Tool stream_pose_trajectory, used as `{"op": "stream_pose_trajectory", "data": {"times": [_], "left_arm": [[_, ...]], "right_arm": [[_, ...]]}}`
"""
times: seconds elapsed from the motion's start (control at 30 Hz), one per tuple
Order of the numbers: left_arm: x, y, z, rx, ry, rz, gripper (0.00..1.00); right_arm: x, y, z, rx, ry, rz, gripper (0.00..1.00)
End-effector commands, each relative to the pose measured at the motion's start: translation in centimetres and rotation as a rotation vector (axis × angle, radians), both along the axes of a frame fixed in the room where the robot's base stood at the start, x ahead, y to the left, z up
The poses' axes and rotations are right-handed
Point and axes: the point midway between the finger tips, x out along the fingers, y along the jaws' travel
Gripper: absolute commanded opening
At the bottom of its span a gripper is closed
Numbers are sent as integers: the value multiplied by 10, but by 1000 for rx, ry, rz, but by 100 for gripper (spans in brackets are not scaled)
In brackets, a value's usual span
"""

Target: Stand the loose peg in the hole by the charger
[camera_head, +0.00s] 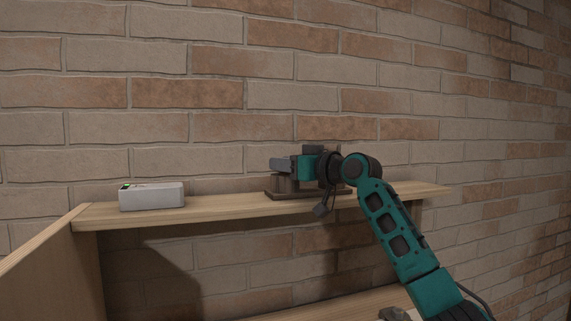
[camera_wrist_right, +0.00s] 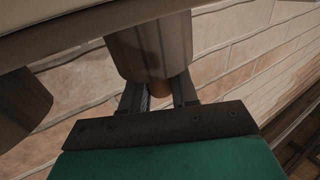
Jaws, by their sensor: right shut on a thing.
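The charger appears to be the white box (camera_head: 152,197) with a green light on the shelf at left. A dark brown peg board (camera_head: 305,195) lies on the shelf to its right. My right gripper (camera_head: 281,165) is over the board's left part, shut on a peg (camera_wrist_right: 152,48). A second brown peg (camera_wrist_right: 22,105) is at left there. The held peg's far end meets the board's edge in that picture; I cannot tell if it is in a hole. No hole shows.
The wooden shelf (camera_head: 225,209) runs along a brick wall (camera_head: 190,90) close behind the board. A wooden side panel (camera_head: 55,260) rises at left. The shelf top between the white box and the board is clear. A lower shelf (camera_head: 335,303) shows below.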

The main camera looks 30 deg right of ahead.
Motion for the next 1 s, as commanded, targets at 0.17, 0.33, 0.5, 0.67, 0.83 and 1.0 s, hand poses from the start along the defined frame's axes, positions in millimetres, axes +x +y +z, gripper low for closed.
{"op": "stream_pose_trajectory", "data": {"times": [0.17,0.33,0.5,0.67,0.83,1.0], "left_arm": [[0,0,0,0,0,0,43],[0,0,0,0,0,0,43],[0,0,0,0,1,0,43],[-1,0,0,0,2,0,43],[-2,0,-4,0,8,0,43],[-2,-2,-10,-4,12,-2,43]], "right_arm": [[0,0,0,0,0,0,34],[0,0,0,0,0,0,51],[0,0,0,0,0,0,58],[0,0,0,0,0,0,58],[-12,-4,-1,-1,0,-2,58],[-43,-12,-3,-5,0,-3,58]]}}
